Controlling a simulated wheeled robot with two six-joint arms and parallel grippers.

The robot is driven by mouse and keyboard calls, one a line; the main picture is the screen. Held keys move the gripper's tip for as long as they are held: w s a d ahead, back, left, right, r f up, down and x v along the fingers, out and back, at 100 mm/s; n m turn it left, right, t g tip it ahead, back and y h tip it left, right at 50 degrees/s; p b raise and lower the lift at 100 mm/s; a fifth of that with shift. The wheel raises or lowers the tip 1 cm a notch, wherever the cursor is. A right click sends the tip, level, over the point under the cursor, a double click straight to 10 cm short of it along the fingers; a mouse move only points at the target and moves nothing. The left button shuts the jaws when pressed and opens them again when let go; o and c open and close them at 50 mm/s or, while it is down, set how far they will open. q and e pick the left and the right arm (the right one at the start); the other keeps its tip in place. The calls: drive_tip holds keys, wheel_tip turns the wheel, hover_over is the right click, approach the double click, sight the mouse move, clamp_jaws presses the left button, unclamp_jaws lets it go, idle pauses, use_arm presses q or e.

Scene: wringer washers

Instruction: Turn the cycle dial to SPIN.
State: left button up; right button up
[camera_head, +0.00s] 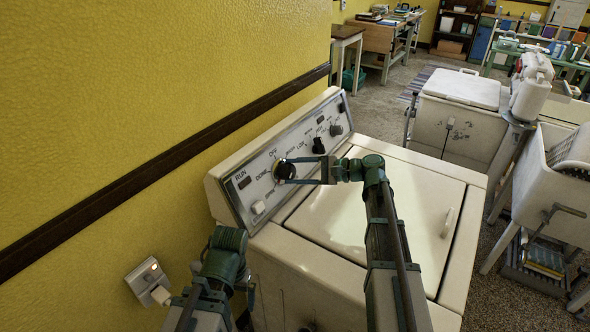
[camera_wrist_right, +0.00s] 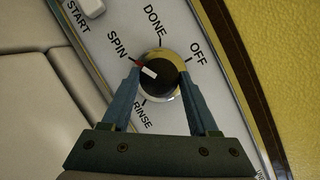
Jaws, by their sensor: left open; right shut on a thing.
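The cycle dial (camera_wrist_right: 160,76) is a round black knob with a silver skirt, a white pointer and a small red mark. Its pointer faces the tick by the SPIN label (camera_wrist_right: 117,46), between DONE and RINSE. In the head view the dial (camera_head: 279,169) sits on the washer's slanted control panel (camera_head: 231,187). My right gripper (camera_head: 290,171) is shut on the dial, one finger on each side, as the right wrist view (camera_wrist_right: 163,92) also shows.
The washer's closed lid (camera_head: 340,222) lies beneath my right arm. A white START button (camera_head: 258,207) and further knobs (camera_head: 319,145) are on the panel. The yellow wall (camera_head: 120,110) stands close behind. A wall outlet (camera_head: 148,280) is at lower left. Other washers (camera_head: 455,125) stand at right.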

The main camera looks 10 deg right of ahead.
idle(0.4)
drive_tip(key=o, duration=1.4)
drive_tip(key=shift+c, duration=0.2)
drive_tip(key=p+v, duration=0.2)
drive_tip(key=v, duration=1.2)
drive_tip(key=shift+p, duration=0.4)
drive_tip(key=shift+w+a, duration=0.1)
drive_tip(key=b+x, duration=0.2)
drive_tip(key=x, duration=1.1)
drive_tip(key=shift+w+a+f+b, duration=0.1)
drive_tip(key=shift+a+f+b, duration=0.05)
drive_tip(key=shift+a+b, duration=0.25)
drive_tip(key=shift+d, duration=0.15)
